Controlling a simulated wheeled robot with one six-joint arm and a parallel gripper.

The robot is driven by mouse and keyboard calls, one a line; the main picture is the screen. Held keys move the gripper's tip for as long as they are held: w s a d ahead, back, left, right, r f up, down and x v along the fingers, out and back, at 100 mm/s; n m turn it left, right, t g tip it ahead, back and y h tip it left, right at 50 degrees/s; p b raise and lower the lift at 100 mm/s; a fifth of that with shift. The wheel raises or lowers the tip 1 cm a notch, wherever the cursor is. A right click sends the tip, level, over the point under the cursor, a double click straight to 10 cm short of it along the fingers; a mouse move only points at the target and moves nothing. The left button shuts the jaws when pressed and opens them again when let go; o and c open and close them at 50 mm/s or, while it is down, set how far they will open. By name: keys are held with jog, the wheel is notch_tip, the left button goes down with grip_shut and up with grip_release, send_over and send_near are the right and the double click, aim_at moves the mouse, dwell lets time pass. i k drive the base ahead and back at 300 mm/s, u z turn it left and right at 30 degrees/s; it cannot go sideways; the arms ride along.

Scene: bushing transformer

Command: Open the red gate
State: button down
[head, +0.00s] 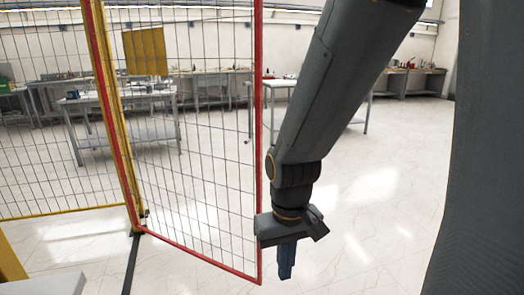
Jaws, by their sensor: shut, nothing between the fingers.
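The red gate (261,130) is a wire mesh panel in a red frame, left of my arm in the head view. It hangs from a yellow and red post (112,115) and stands swung out at an angle to the yellow fence. My gripper (286,262) points down beside the lower part of the gate's free edge. Its fingers are together and hold nothing. The gripper body overlaps the red edge in the picture; I cannot tell whether it touches it. No handle is clearly visible.
Yellow-framed mesh fence (40,110) runs to the left of the post. A dark floor strip (131,262) lies below the post. Grey workbenches (125,115) stand beyond the mesh and along the back wall. The pale floor (375,215) right of my gripper is clear.

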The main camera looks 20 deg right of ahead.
aim_at(145, 51)
jog(key=z, duration=0.25)
jog(key=i, duration=1.05)
jog(key=u, duration=0.75)
